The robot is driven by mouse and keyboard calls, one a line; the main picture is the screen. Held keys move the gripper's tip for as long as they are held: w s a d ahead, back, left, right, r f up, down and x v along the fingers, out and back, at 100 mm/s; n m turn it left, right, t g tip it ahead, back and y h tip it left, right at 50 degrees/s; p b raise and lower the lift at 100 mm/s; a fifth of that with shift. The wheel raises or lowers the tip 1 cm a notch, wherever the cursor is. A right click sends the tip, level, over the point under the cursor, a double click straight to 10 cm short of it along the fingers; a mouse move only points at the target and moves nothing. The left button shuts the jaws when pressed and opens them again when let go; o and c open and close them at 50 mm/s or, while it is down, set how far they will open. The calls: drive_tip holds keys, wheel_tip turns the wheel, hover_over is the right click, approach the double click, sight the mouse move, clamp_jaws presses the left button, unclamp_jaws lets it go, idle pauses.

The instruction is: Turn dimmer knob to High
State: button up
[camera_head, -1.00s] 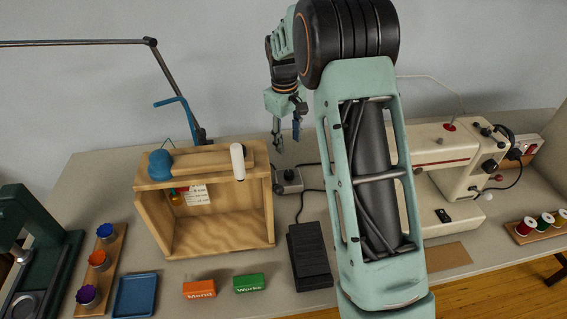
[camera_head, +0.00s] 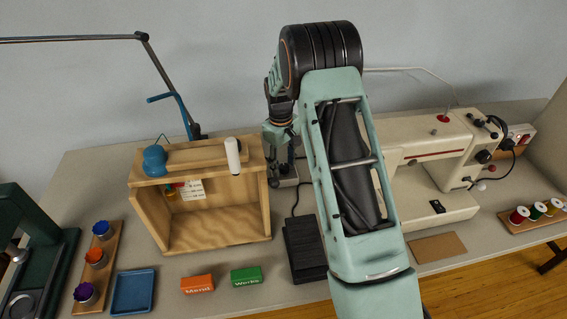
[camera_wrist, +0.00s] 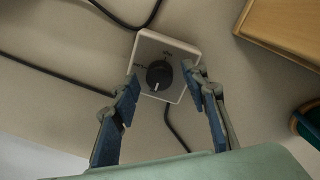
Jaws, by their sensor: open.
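The dimmer is a small light-grey box (camera_wrist: 172,47) with a round black knob (camera_wrist: 159,75) on its top face. A white pointer line shows on the knob, toward the lower edge of the wrist view. Small markings sit around the knob, too small to read. In the head view the dimmer box (camera_head: 286,176) stands just right of the wooden box, partly hidden by my gripper (camera_head: 279,172). In the wrist view my gripper (camera_wrist: 160,93) is open, its blue-padded fingers apart on either side of the knob. I cannot tell how far above the knob the fingertips are.
The open wooden box (camera_head: 150,217) stands close on the left. A black foot pedal (camera_head: 305,250) lies in front, with dark cables nearby. The sewing machine (camera_head: 430,165) stands to the right. A blue lamp arm (camera_head: 172,97) rises behind the wooden box.

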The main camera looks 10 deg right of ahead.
clamp_jaws()
idle(0.3)
